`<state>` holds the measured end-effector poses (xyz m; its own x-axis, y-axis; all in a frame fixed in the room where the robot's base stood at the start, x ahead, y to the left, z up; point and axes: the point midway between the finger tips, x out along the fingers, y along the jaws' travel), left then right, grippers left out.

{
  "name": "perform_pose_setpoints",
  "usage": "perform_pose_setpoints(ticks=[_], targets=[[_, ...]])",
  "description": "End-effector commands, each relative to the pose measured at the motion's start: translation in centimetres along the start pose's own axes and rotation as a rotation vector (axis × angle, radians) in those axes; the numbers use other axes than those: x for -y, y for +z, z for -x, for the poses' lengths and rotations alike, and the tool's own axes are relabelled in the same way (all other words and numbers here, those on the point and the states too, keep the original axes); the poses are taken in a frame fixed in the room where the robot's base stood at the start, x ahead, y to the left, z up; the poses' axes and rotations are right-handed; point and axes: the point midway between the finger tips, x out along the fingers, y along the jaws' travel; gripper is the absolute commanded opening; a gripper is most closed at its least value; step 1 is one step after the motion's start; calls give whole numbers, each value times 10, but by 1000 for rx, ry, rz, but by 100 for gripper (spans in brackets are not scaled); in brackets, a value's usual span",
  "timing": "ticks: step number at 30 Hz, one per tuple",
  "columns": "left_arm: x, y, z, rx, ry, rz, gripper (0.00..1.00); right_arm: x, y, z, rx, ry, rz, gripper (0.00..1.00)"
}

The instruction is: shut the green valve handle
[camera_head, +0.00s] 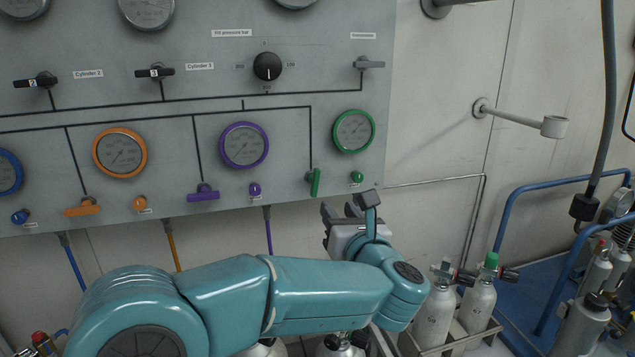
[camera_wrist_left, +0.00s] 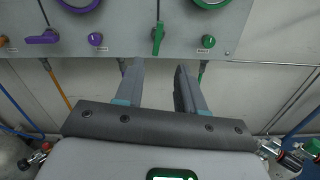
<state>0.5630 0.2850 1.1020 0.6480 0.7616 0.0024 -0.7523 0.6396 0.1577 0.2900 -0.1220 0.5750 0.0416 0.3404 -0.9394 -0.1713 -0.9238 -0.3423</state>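The green valve handle (camera_head: 315,182) stands vertical near the lower edge of the grey panel (camera_head: 220,200). It also shows upright in the left wrist view (camera_wrist_left: 158,38). My left gripper (camera_head: 340,211) is below and slightly right of the handle in the head view, partly covered by my own arm. In the left wrist view its fingers (camera_wrist_left: 160,66) are apart with nothing between them, and the handle appears just beyond and above the gap. No contact with the handle shows. My right gripper is in neither view.
A green knob (camera_head: 357,177) and green-ringed gauge (camera_head: 353,131) are close by. The purple handle (camera_head: 203,193) and orange handle (camera_head: 83,207) lie horizontal to the left. Gas cylinders (camera_head: 478,300) stand in a crate at lower right.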

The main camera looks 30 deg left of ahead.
Motion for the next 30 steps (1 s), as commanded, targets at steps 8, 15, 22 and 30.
perform_pose_setpoints(ticks=[8,15,22,30], targets=[[-3,2,-66,-2,5,-2,39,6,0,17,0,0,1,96],[-3,2,-120,-1,2,-2,39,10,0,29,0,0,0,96],[-2,1,-147,0,-1,-2,39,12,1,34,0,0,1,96],[-1,0,-151,1,-2,-2,39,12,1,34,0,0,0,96]])
